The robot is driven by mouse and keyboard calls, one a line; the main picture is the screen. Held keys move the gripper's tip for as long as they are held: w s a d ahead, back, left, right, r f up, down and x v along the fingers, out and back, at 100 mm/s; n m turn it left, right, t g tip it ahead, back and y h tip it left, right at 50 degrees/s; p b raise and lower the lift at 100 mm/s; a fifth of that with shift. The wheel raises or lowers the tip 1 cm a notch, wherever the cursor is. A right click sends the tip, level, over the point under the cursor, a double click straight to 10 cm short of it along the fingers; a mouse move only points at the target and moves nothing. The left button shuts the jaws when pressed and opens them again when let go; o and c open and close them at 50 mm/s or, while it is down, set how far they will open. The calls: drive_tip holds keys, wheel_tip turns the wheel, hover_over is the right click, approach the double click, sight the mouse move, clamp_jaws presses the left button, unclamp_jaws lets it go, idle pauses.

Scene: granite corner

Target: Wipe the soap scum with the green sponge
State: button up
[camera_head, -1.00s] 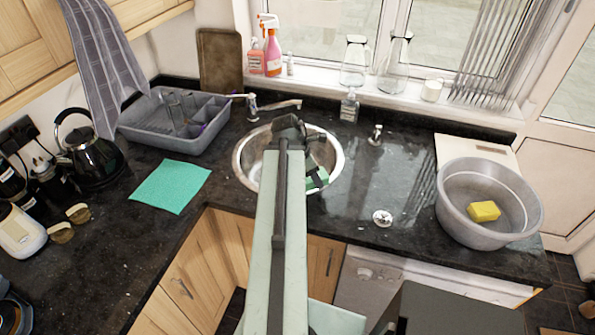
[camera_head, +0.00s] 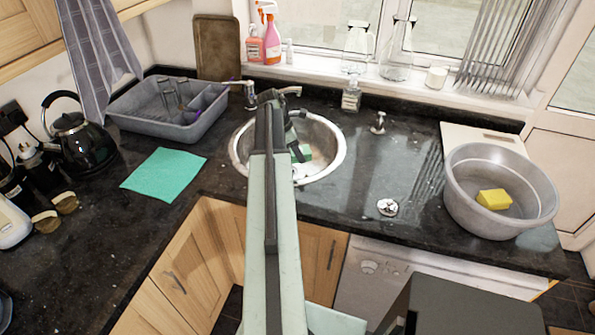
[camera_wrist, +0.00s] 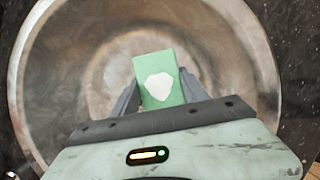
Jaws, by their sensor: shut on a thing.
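The green sponge (camera_wrist: 155,66) is between the two fingers of my gripper (camera_wrist: 160,92), which is shut on it, in the wrist view. Its near face shows a white irregular patch. In the head view the sponge (camera_head: 304,154) shows as a small green piece inside the round metal sink (camera_head: 336,160), partly hidden by my gripper (camera_head: 299,150). The sink bowl fills most of the wrist view (camera_wrist: 62,75), with brownish and whitish blurry tones. I cannot tell which of these marks are soap scum, or whether the sponge touches the bowl.
A faucet (camera_head: 250,95) stands behind the sink. A grey dish rack (camera_head: 165,125) and teal cloth (camera_head: 163,174) lie to the left. A grey basin (camera_head: 470,205) holding a yellow sponge (camera_head: 494,199) stands at the right. The counter (camera_head: 385,165) between sink and basin is mostly clear.

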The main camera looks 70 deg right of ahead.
wheel_tip(320, 180, down, 4)
drive_tip(key=b, duration=0.2)
drive_tip(key=shift+f+b, duration=0.2)
drive_tip(key=shift+b, duration=0.1)
wheel_tip(320, 180, down, 6)
drive_tip(key=b, duration=0.6)
drive_tip(key=shift+f+b, duration=0.95)
drive_tip(key=shift+s, duration=0.1)
